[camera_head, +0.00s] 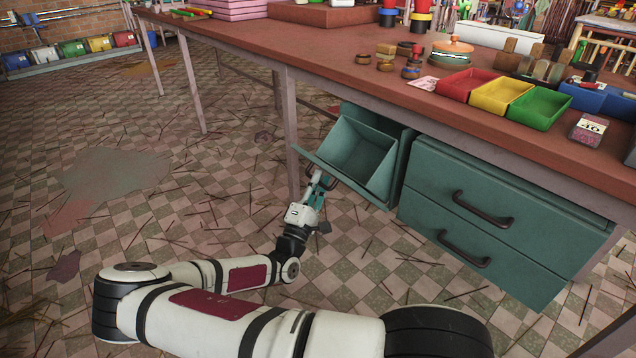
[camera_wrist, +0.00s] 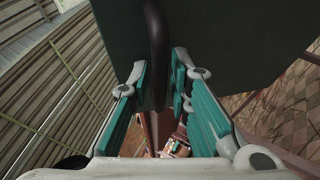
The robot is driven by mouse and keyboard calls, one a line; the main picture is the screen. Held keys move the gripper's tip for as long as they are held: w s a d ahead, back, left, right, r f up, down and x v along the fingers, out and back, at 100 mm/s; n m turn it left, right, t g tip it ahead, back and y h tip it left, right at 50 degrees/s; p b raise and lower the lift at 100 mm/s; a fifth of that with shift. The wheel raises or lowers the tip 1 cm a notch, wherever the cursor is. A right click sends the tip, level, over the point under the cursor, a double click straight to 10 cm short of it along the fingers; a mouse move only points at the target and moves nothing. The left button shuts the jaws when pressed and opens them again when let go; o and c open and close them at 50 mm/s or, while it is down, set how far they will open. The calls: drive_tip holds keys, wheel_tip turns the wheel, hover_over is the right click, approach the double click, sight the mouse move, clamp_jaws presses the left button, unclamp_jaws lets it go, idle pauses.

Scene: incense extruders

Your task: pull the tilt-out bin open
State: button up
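The teal tilt-out bin (camera_head: 362,158) hangs under the workbench, tilted well out from its housing, with its open top and hollow inside showing. Its dark bar handle is on the outward front face and is mostly hidden behind my gripper (camera_head: 322,184) in the head view. In the wrist view the dark handle (camera_wrist: 157,35) runs between the two teal fingers of my gripper (camera_wrist: 161,80), in front of the dark bin front (camera_wrist: 230,40). The fingers sit close on both sides of the handle and appear shut on it.
Two teal drawers (camera_head: 490,215) with dark handles stand closed right of the bin. The reddish workbench top (camera_head: 330,48) above carries red, yellow and green trays (camera_head: 503,95). A bench leg (camera_head: 290,130) stands left of the bin. The tiled floor (camera_head: 200,205) at left is mostly clear.

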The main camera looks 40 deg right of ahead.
clamp_jaws()
drive_tip(key=r+p, duration=0.1)
drive_tip(key=p, duration=0.1)
drive_tip(key=d+p, duration=0.1)
drive_tip(key=p, duration=0.2)
drive_tip(key=shift+d+r+m+g, duration=0.15)
drive_tip(key=shift+r+m+g, duration=0.15)
drive_tip(key=shift+r+m, duration=0.1)
drive_tip(key=shift+f, duration=0.15)
unclamp_jaws()
drive_tip(key=v, duration=1.2)
drive_tip(key=shift+r, duration=0.2)
